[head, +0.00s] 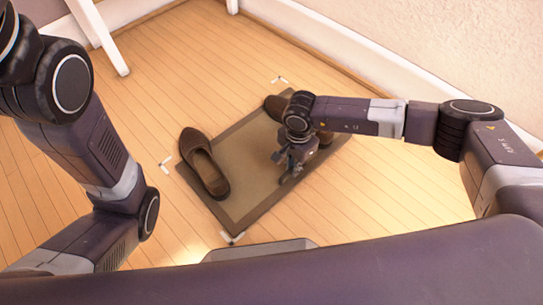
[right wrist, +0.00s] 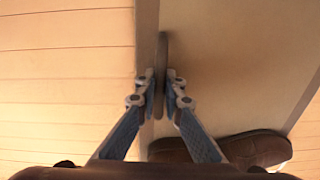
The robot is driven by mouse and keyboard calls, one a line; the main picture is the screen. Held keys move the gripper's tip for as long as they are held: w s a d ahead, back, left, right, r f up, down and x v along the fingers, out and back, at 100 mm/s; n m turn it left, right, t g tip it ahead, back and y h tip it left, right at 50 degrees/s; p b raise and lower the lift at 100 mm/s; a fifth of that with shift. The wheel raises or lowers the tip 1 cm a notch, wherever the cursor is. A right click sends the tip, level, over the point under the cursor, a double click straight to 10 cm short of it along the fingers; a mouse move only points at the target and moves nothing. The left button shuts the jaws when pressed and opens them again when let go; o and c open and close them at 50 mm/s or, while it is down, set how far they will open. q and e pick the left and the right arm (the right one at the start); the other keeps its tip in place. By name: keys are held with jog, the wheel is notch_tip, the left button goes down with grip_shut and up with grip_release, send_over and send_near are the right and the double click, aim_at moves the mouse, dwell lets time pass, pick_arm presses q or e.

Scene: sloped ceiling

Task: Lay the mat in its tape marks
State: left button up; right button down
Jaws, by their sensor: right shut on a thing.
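The mat (head: 245,205), brown with a darker border, lies flat on the wood floor; it also shows in the right wrist view (right wrist: 215,60). White tape corner marks show by its left corner (head: 165,162), beyond its far corner (head: 280,80) and at its near corner (head: 232,239). A small gap separates the left mark from the mat. My right gripper (head: 286,178) is at the mat's right-hand edge. In the right wrist view its fingers are shut on a thin upright brown tab (right wrist: 161,60) at that edge. My left gripper is out of view.
A brown shoe (head: 204,165) lies on the mat's left part. More brown footwear (head: 274,106) is at the far end, partly behind my right arm. White furniture legs (head: 98,35) stand at the upper left. A wall with white skirting (head: 400,80) runs behind.

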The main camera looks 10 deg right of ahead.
jog(key=shift+w+a+b, duration=0.3)
jog(key=shift+w+b, duration=0.15)
jog(key=shift+w, duration=0.2)
jog(key=shift+w+a+b, duration=0.25)
jog(key=shift+w+b, duration=0.15)
jog(key=shift+w, duration=0.2)
jog(key=shift+w+a+n+b, duration=0.25)
jog(key=shift+w+n+b, duration=0.05)
jog(key=shift+w, duration=0.1)
jog(key=c, duration=2)
grip_release()
jog(key=shift+s+d+f, duration=0.15)
jog(key=shift+s, duration=0.05)
notch_tip(320, 180, up, 9)
jog(key=p, duration=0.7)
jog(key=shift+w, duration=0.1)
